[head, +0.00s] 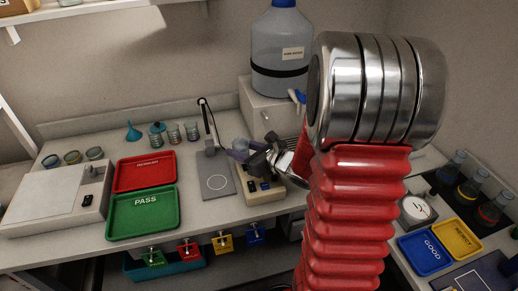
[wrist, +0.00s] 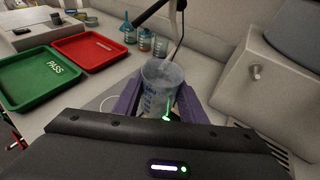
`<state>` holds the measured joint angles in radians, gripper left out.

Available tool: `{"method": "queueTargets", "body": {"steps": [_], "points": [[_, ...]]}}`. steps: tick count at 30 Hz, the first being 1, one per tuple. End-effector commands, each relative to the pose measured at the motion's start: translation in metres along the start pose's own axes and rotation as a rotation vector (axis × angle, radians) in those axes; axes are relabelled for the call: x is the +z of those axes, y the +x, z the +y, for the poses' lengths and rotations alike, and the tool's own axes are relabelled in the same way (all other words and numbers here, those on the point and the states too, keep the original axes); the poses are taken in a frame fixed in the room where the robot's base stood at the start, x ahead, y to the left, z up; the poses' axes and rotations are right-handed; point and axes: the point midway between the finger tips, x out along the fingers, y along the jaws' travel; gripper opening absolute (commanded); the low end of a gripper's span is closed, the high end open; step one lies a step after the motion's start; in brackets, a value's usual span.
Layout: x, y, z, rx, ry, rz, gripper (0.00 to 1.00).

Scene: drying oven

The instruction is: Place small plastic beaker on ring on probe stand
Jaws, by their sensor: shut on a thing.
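A small clear plastic beaker (wrist: 162,75) with graduation marks is upright between the purple fingers of my gripper (wrist: 162,92). My gripper is shut on it. In the head view the beaker (head: 240,145) shows small and partly hidden by my gripper (head: 238,154). The probe stand has a grey base plate (head: 214,166) with a thin white ring (head: 217,183) and a black probe arm (head: 208,120) behind. The ring lies empty, to the left of and below the beaker in the head view. In the wrist view only part of the ring (wrist: 108,103) shows left of the fingers.
A beige instrument with knobs (head: 253,196) stands right of the base plate. Red (head: 146,171) and green PASS (head: 142,210) trays lie to the left. Small glass vessels (head: 174,134) stand behind the trays. A large water carboy (head: 288,60) on a box (head: 262,108) is at the back.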

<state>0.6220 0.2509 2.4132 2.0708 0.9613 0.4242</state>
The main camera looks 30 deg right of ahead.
Motion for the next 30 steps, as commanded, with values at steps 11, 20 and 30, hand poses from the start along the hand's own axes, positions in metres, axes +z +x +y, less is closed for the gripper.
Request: {"method": "queueTargets", "body": {"steps": [11,20,30], "points": [[0.011,0.04,0.06,0.047,-0.004,0.012,0.1],[0.013,0.047,0.072,0.053,-0.002,0.015,0.1],[0.012,0.047,0.072,0.053,-0.002,0.015,0.1]]}}
